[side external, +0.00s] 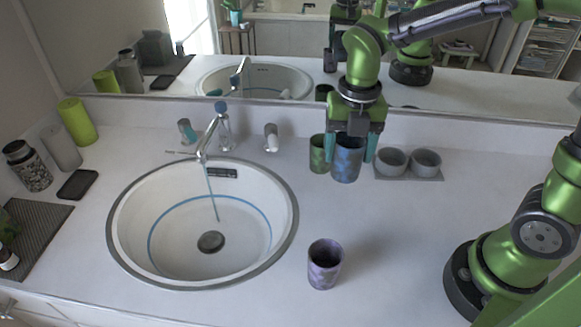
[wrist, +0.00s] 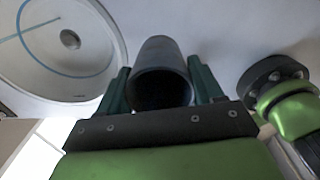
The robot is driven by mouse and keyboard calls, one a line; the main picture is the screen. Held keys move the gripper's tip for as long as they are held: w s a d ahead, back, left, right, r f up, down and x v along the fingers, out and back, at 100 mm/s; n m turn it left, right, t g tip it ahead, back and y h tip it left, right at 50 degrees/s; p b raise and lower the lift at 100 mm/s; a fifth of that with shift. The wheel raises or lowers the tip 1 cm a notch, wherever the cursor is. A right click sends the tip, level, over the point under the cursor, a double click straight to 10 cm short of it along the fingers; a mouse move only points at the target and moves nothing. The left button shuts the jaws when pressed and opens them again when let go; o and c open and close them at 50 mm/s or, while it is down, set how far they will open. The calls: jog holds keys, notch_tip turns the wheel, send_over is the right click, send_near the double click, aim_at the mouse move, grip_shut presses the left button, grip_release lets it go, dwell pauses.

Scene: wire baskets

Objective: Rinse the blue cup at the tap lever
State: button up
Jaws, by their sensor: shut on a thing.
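The blue cup (side external: 347,168) is upright behind the sink, right of the basin. My gripper (side external: 349,152) comes down from above with a teal finger on each side of the cup, shut on it. In the wrist view the cup (wrist: 160,48) sits between both fingers (wrist: 163,85), its dark mouth facing the camera. I cannot tell whether its base touches the counter. The chrome tap (side external: 214,132) with a blue-topped lever (side external: 221,107) stands at the back of the sink (side external: 112,225). A thin bluish stream (side external: 211,190) drops from its spout into the basin.
A green cup (side external: 317,154) stands close left of the blue cup. Two grey bowls (side external: 391,161) sit on a mat (side external: 410,178) to its right. A purple cup (side external: 324,270) stands at the front. Knobs (side external: 186,131) (side external: 271,138) flank the tap. Counter right of the purple cup is clear.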

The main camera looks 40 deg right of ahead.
notch_tip(320, 180, up, 3)
jog(key=shift+w+a+r, duration=0.1)
jog(key=shift+w, duration=0.05)
jog(key=w+a+f+m+t+y, duration=0.1)
jog(key=w+a+m, duration=0.2)
jog(key=w+m, duration=0.1)
jog(key=shift+w+a, duration=0.35)
jog(key=shift+w, duration=0.25)
jog(key=w+a+m+t, duration=0.1)
jog(key=w+a+m, duration=0.1)
jog(key=w+a, duration=0.1)
jog(key=w+a+m+t, duration=0.1)
jog(key=w+a+m, duration=0.2)
jog(key=shift+a+r+t+y, duration=0.1)
jog(key=shift+a+t+y, duration=0.2)
jog(key=shift+a, duration=0.05)
jog(key=shift+t+y, duration=0.4)
jog(key=shift+t, duration=0.4)
notch_tip(320, 180, down, 19)
jog(key=shift+d+r, duration=0.1)
jog(key=shift+r, duration=0.05)
jog(key=w+a+f, duration=0.1)
jog(key=w+a, duration=0.2)
jog(key=w, duration=0.3)
jog(key=w+a+f, duration=0.1)
jog(key=w+a, duration=0.2)
jog(key=w, duration=0.3)
jog(key=shift+w+f, duration=0.15)
jog(key=shift+f, duration=0.2)
jog(key=shift+a, duration=0.15)
